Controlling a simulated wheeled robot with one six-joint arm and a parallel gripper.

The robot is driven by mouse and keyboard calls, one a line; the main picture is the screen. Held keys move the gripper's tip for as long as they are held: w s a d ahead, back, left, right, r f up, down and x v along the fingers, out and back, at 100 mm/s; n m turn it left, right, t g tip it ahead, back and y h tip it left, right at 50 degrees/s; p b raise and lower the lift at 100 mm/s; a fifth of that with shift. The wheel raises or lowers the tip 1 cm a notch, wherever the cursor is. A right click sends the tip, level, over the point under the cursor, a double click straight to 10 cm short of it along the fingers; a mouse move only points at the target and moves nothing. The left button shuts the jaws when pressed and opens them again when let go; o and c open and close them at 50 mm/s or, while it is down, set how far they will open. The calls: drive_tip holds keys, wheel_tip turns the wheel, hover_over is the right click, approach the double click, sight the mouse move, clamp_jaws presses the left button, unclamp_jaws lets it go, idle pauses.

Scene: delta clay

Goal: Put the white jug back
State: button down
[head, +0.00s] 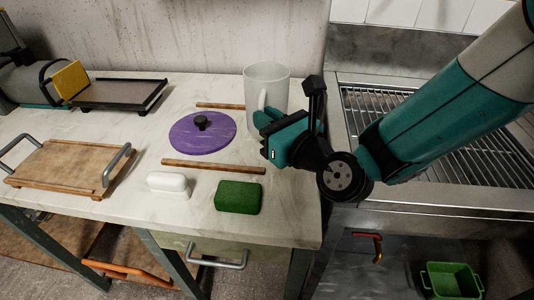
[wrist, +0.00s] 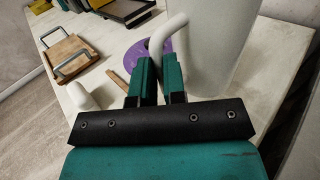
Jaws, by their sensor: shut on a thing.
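The white jug (head: 267,84) stands upright at the right end of the pale worktop, near the back, in the head view. It also fills the upper right of the wrist view (wrist: 213,45). My gripper (wrist: 162,75) is shut on the jug's handle, whose curved top rises between the two teal fingers. In the head view my gripper (head: 265,122) comes to the jug from the right, and the handle is partly hidden. I cannot tell whether the jug's base touches the worktop.
A purple lid (head: 203,134) with a black knob lies left of the jug, between two wooden strips (head: 213,167). A green sponge (head: 238,197) and a white block (head: 168,184) lie in front. A wooden tray (head: 66,165) is at left. A sink with a metal rack (head: 465,150) is at right.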

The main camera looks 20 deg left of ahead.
wheel_tip(320, 180, down, 5)
drive_tip(key=b, duration=0.3)
drive_tip(key=shift+r, duration=0.1)
drive_tip(key=c, duration=1.2)
unclamp_jaws()
drive_tip(key=shift+f, duration=0.2)
